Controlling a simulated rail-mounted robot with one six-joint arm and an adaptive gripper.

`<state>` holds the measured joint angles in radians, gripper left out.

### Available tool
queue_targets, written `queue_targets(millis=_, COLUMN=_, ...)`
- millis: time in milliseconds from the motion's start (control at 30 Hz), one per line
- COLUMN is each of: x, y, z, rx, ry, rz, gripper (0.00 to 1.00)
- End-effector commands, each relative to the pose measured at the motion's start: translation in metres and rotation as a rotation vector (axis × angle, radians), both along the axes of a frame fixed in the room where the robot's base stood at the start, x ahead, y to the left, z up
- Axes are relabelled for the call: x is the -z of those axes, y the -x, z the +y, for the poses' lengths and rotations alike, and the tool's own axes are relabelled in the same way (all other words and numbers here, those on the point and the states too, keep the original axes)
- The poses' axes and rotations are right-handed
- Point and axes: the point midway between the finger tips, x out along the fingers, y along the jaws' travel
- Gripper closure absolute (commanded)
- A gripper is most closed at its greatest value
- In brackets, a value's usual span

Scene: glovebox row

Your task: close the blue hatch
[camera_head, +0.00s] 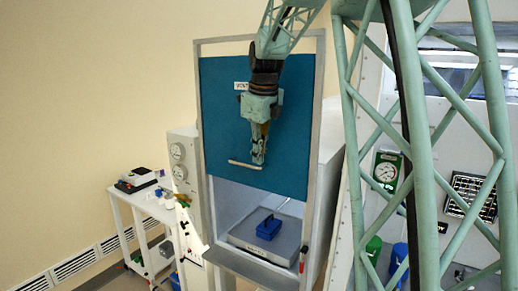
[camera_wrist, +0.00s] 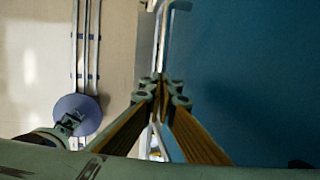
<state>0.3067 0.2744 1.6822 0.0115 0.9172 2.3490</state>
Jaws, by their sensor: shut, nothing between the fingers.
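The blue hatch (camera_head: 222,115) is a flat upright panel in a pale frame. It covers the upper part of the opening, and the space below its lower edge is open. A pale bar handle (camera_head: 240,165) runs across the hatch near its lower edge. My gripper (camera_head: 258,160) is shut and points down in front of the panel, at the right part of the handle. I cannot tell whether it touches the handle. In the wrist view my gripper (camera_wrist: 160,85) is shut beside the blue hatch (camera_wrist: 245,80), with a pale bar (camera_wrist: 165,25) beyond the fingertips.
Inside the opening, a blue object (camera_head: 268,228) sits on a grey platform (camera_head: 245,240). A grey ledge (camera_head: 245,268) juts out below the opening. A white cart (camera_head: 125,207) with small items stands at left. Gauges (camera_head: 178,152) are on the cabinet's left side.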

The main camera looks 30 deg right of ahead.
Motion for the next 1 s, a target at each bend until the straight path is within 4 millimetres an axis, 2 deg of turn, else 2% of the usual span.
queue_targets(millis=200, x=0.011, y=-0.003, z=-0.001, rx=0.000, ry=0.000, rz=0.000, gripper=1.00)
queue_targets(millis=767, x=0.015, y=-0.003, z=-0.001, rx=0.000, ry=0.000, rz=0.000, gripper=1.00)
queue_targets(millis=1000, x=0.032, y=-0.003, z=-0.001, rx=0.000, ry=0.000, rz=0.000, gripper=1.00)
